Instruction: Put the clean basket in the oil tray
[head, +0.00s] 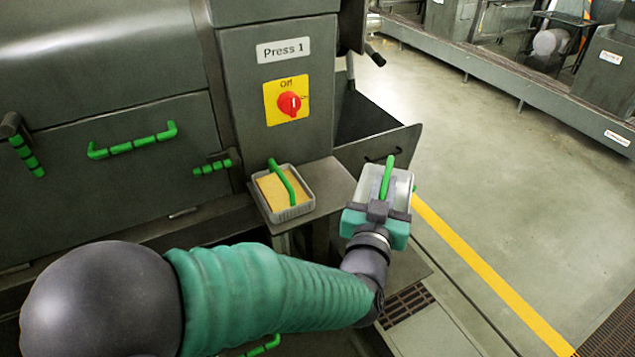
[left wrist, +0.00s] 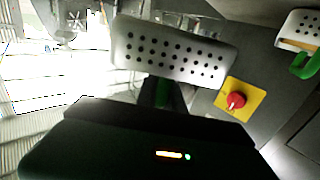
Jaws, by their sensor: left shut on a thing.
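My left gripper (head: 378,208) is shut on the green handle of a light grey basket (head: 402,190). The basket is held in the air, right of the shelf below Press 1. In the left wrist view the basket's perforated white wall (left wrist: 175,50) faces the camera, and a bit of green shows below it. A second grey basket (head: 290,214) with a green handle and yellow contents rests on the shelf (head: 325,178). It also shows at the upper right of the left wrist view (left wrist: 300,28). I cannot tell for sure which part is the oil tray. My right gripper is out of view.
The press front with a red knob on a yellow plate (head: 272,104) stands behind the shelf. A dark open bin (head: 390,142) stands behind the held basket. Green bar handles (head: 132,146) line the machine at left. Open floor (head: 480,190) lies to the right.

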